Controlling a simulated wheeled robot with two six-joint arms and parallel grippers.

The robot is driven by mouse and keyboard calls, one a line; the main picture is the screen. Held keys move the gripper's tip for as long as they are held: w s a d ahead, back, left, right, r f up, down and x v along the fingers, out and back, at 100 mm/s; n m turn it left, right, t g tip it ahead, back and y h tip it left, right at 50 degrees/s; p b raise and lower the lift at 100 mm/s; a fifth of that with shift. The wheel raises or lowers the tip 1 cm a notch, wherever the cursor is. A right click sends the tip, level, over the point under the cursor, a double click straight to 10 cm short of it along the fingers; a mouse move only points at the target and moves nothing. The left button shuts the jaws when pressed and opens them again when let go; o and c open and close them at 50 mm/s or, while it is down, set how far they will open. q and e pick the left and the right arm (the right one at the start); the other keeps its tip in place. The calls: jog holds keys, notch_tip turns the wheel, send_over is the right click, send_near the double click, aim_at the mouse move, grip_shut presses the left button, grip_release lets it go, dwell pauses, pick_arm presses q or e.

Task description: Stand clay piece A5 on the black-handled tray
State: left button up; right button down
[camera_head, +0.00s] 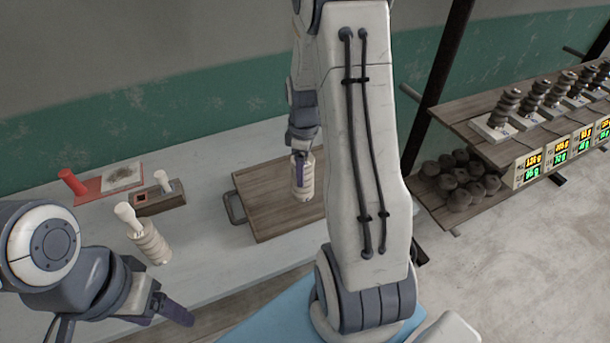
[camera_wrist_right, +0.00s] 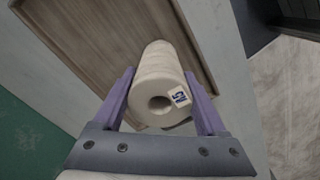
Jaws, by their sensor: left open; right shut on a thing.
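A ribbed cream clay piece (camera_head: 307,186) is upright in my right gripper (camera_head: 301,160), over the wooden tray (camera_head: 275,226). I cannot tell whether its base touches the tray. In the right wrist view the piece (camera_wrist_right: 160,75) sits between both purple fingers of the right gripper (camera_wrist_right: 160,82); its top has a round hole and a small label that appears to read A5, turned round. The tray's dark handle (camera_head: 233,208) shows on its left; my right arm hides the tray's right part. My left gripper (camera_head: 165,310) is open and empty, in front of the table.
A shelf (camera_head: 470,125) with dark pieces stands at right.

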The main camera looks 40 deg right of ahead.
jog(key=shift+f, duration=1.8)
jog(key=shift+f, duration=0.15)
grip_release()
